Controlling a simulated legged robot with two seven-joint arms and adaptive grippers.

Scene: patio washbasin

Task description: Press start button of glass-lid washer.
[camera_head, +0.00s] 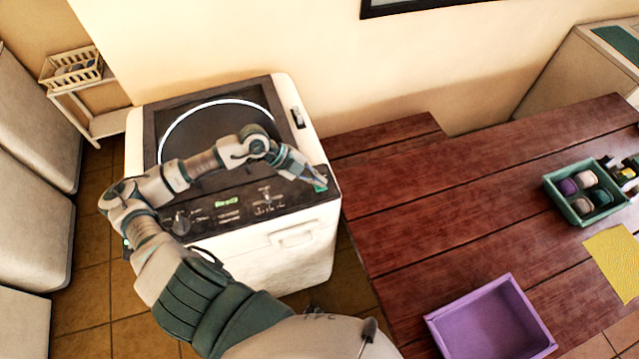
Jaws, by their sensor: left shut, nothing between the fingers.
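The glass-lid washer (312,224) stands at the centre left, a white top-loader with a dark glass lid (208,113) that is down. Its black control panel (240,212) runs along the front top edge, with a knob, a small green display (227,201) and several markings. My left arm reaches across the lid, and my left gripper (319,185) is shut and empty at the right end of the panel. A green patch shows at its fingertips; I cannot tell whether the fingers touch it. The start button cannot be made out apart from the gripper.
A dark red wooden table (420,190) stands close to the washer's right. It bears a purple tray (490,320), a green box (585,193) of balls and a yellow cloth (615,260). A shelf with a basket (72,68) stands at the back left.

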